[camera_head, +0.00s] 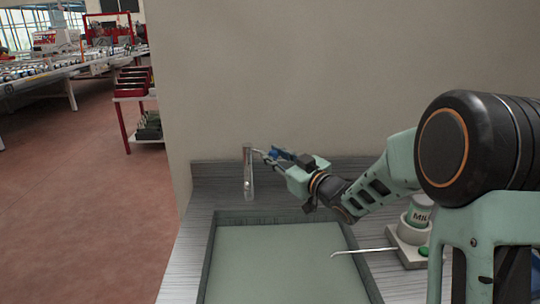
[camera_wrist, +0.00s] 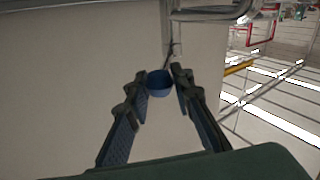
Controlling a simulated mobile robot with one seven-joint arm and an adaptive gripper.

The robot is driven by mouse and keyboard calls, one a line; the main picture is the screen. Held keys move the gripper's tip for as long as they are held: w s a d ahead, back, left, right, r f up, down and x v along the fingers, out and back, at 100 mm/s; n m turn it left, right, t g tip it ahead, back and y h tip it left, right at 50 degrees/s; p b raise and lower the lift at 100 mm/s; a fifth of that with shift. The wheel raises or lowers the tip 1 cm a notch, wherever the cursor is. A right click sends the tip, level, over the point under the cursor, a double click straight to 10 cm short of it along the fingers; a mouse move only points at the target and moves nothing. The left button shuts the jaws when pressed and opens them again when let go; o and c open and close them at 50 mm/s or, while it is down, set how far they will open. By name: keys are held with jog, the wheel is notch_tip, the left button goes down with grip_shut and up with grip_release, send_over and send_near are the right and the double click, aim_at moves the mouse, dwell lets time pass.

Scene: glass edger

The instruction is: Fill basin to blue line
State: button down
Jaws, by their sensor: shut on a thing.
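The basin (camera_head: 212,262) is a grey-green rectangular recess in the counter. Its floor looks flat and pale; I cannot tell whether water covers it, and I see no blue line. A metal faucet (camera_head: 248,175) stands upright behind the basin's back edge. My gripper (camera_head: 268,154) is beside the faucet's top, to its right. In the wrist view, my gripper's fingertips (camera_wrist: 162,80) are closed around a small blue round piece (camera_wrist: 160,85), which looks like a tap knob. A thin dark stem leads from it toward a metal pipe (camera_wrist: 210,14).
A container with green lettering (camera_head: 419,213) stands on a white base (camera_head: 408,246) on the counter right of the basin. A thin bent metal rod (camera_head: 365,251) reaches over the basin's right edge. A plain wall (camera_head: 330,70) rises behind. Red shelving (camera_head: 135,100) stands far left.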

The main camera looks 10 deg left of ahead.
jog(key=shift+w+r+n+g+y, duration=0.2)
jog(key=shift+r+n+g+y, duration=0.1)
jog(key=shift+g, duration=0.1)
jog(key=shift+d, duration=0.1)
jog(key=c, duration=2)
grip_release()
jog(key=o, duration=0.3)
jog(key=shift+f, duration=0.2)
jog(key=shift+o, duration=0.2)
jog(key=shift+d, duration=0.1)
jog(key=v, duration=1.2)
